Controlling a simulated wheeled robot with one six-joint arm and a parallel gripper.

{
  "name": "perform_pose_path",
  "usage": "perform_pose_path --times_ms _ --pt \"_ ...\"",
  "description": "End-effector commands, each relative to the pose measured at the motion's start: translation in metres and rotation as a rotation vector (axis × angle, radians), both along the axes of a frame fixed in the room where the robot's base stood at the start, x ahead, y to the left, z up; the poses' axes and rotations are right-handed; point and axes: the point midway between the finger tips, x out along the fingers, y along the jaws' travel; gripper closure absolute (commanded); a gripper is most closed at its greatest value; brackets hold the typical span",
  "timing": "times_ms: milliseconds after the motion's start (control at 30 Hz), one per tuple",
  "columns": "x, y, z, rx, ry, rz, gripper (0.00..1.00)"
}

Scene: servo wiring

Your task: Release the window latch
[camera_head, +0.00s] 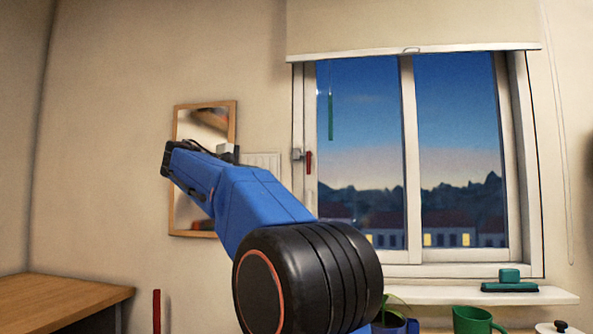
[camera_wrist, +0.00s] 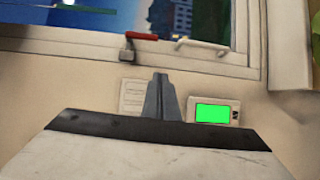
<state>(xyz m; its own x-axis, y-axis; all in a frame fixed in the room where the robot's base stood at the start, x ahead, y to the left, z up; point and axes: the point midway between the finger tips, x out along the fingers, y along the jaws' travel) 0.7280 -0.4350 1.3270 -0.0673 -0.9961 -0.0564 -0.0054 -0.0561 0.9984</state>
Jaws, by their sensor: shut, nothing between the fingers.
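The window (camera_head: 408,160) has a white frame. Its latch is a grey block (camera_head: 297,154) with a red lever (camera_head: 308,162) on the left side of the frame; the lever hangs down in the head view. In the wrist view the red lever (camera_wrist: 140,36) and grey block (camera_wrist: 127,50) lie beyond my fingertips, near the top. My gripper (camera_wrist: 160,82) is shut and empty, apart from the latch. In the head view my blue arm reaches left toward the mirror, and I cannot make out the fingers there.
A framed mirror (camera_head: 187,205) hangs on the wall left of the window. A white handle (camera_wrist: 200,46) and a green-screened box (camera_wrist: 213,113) show in the wrist view. The sill (camera_head: 535,295) holds a teal squeegee-like thing (camera_head: 509,286); a green mug (camera_head: 472,320) stands below. A wooden tabletop (camera_head: 60,298) is at lower left.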

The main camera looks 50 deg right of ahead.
Motion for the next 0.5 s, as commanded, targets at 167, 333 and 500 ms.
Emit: perform_pose_path --times_ms 167,333,500 --pt "0.002 -0.008 0.021 -0.054 0.006 -0.042 1.0" --pt "0.001 -0.008 0.023 -0.059 0.008 -0.045 1.0" --pt "0.001 -0.008 0.022 -0.057 0.007 -0.044 1.0"
